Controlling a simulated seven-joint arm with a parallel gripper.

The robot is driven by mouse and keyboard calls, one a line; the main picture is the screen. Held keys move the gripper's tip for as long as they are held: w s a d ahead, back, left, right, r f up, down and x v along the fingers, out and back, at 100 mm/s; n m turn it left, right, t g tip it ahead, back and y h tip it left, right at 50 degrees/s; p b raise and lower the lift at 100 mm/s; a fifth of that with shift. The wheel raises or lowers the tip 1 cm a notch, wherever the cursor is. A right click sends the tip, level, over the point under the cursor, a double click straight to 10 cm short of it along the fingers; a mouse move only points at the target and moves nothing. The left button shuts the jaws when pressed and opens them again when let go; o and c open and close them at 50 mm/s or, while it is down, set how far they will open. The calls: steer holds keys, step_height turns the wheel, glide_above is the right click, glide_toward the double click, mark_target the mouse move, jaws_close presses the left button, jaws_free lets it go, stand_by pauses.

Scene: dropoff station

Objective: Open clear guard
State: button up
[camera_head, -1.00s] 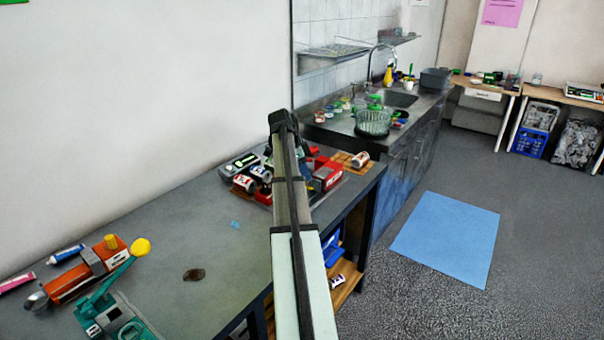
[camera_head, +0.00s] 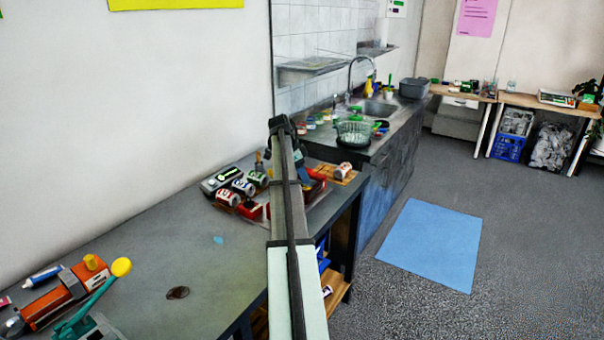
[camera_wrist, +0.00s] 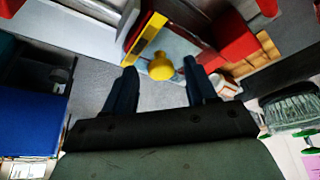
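In the wrist view a clear, greyish panel (camera_wrist: 178,47), which looks like the guard, has a yellow strip (camera_wrist: 147,38) along one edge and a round yellow knob (camera_wrist: 161,66). Red blocks (camera_wrist: 228,38) stand beside it. My gripper (camera_wrist: 159,66) is open, its two dark fingers apart on either side of the knob. I cannot tell whether they touch it. In the head view my arm hides most of the red device (camera_head: 314,180) on the workbench, and the guard cannot be made out there.
Several cans (camera_head: 228,197) lie left of my arm on the workbench (camera_head: 150,250). An orange device (camera_head: 48,305) and a green lever with a yellow knob (camera_head: 121,267) are at the near left. A sink counter (camera_head: 380,135) stands beyond. A blue mat (camera_head: 430,245) lies on open floor.

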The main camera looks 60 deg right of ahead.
steer(key=shift+r, duration=0.1)
steer(key=v, duration=1.3)
steer(key=shift+r, duration=0.3)
steer(key=shift+w+a, duration=0.1)
